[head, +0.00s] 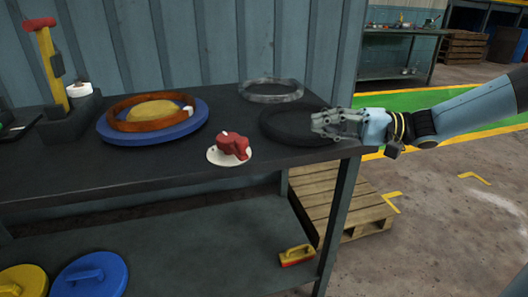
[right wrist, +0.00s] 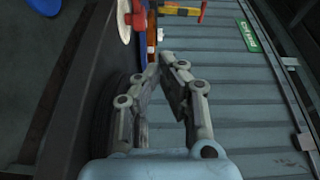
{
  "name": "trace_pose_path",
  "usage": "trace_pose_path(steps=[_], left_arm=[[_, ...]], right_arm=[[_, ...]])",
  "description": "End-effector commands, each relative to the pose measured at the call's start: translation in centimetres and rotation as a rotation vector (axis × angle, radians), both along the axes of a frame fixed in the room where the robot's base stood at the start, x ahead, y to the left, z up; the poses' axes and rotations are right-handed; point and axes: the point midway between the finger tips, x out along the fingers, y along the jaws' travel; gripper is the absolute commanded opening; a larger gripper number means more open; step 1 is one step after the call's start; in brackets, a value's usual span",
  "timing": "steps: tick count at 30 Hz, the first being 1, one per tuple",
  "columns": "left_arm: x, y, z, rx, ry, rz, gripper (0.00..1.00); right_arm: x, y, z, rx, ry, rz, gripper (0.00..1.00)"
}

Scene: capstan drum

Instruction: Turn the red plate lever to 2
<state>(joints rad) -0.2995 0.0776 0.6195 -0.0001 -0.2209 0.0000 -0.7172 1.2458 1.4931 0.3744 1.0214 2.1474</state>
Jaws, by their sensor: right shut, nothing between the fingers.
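The red plate lever (head: 233,146) sits on a round white plate (head: 216,157) near the front edge of the dark table. Which number it points to is too small to tell. In the right wrist view the white plate (right wrist: 124,20) shows at the top with part of the red lever (right wrist: 138,16). My right gripper (head: 316,124) is shut and empty, to the right of the lever and apart from it, above the black ring at the table's right end. In the right wrist view its fingertips (right wrist: 168,62) come close together. My left gripper is not in view.
A blue disc (head: 200,132) with a brown ring (head: 118,122) lies left of the lever. A grey ring (head: 272,92) and a black ring (head: 275,125) lie to the right. A yellow post with a red top (head: 47,55) stands far left. The lower shelf holds coloured lids.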

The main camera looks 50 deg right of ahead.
Motion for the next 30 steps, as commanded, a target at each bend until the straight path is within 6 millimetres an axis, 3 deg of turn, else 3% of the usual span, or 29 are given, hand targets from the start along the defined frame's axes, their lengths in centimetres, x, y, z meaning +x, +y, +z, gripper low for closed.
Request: trace_pose_path(steps=[1,5,20,24,30], left_arm=[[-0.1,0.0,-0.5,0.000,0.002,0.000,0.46],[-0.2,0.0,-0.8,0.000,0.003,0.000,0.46],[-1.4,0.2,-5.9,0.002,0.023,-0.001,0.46],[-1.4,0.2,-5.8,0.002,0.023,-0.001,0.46],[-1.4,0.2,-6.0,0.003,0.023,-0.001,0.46]], right_arm=[[-0.5,0.0,-1.0,-0.012,0.023,0.011,0.00],[-0.3,0.5,-1.4,-0.013,0.032,0.012,0.00],[7.2,6.6,-2.0,-0.013,0.027,0.011,0.00],[7.2,8.7,-1.7,-0.012,0.028,0.011,0.00],[7.4,10.0,-1.7,-0.015,0.029,0.010,0.00]])
